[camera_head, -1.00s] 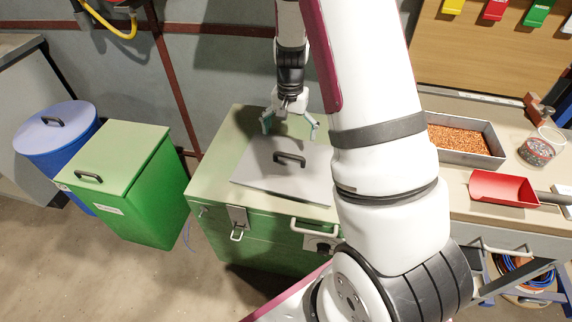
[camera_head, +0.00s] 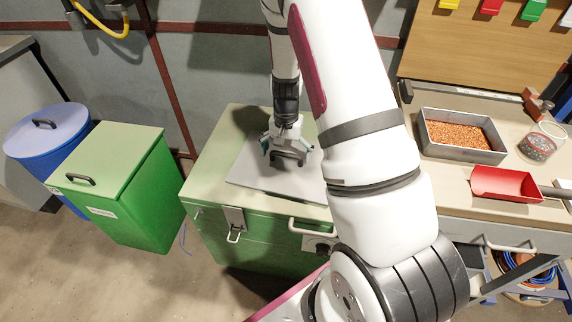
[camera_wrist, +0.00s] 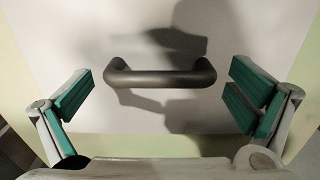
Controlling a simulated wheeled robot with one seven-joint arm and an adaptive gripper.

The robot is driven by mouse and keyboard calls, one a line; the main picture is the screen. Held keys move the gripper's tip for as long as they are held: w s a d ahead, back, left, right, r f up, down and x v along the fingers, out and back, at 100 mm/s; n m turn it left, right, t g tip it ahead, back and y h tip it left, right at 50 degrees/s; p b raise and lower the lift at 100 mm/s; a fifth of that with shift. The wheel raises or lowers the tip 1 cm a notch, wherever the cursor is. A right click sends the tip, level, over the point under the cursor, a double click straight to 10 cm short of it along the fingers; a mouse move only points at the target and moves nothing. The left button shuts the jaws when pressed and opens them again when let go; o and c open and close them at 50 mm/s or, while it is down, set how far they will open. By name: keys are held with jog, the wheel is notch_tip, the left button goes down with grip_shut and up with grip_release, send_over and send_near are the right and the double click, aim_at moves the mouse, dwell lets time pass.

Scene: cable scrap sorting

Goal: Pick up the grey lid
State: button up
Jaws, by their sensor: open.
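The grey lid (camera_head: 247,177) is a flat panel on top of the green chest (camera_head: 213,165). Its dark bar handle (camera_wrist: 160,78) lies across the middle of the wrist view, between my finger pads and apart from both. My gripper (camera_head: 288,155) is open and low over the lid at the handle. It also shows in the wrist view (camera_wrist: 160,97), with a teal-padded finger on each side. In the head view my gripper partly hides the handle, and my arm covers the lid's right side.
A green bin (camera_head: 128,160) and a blue drum (camera_head: 60,135) with lids stand at the left. At the right, a bench holds a tray (camera_head: 432,145) of copper granules, a red scoop (camera_head: 505,184) and a glass jar (camera_head: 541,142). The wall is behind.

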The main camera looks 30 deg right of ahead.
jog(key=c, duration=1.3)
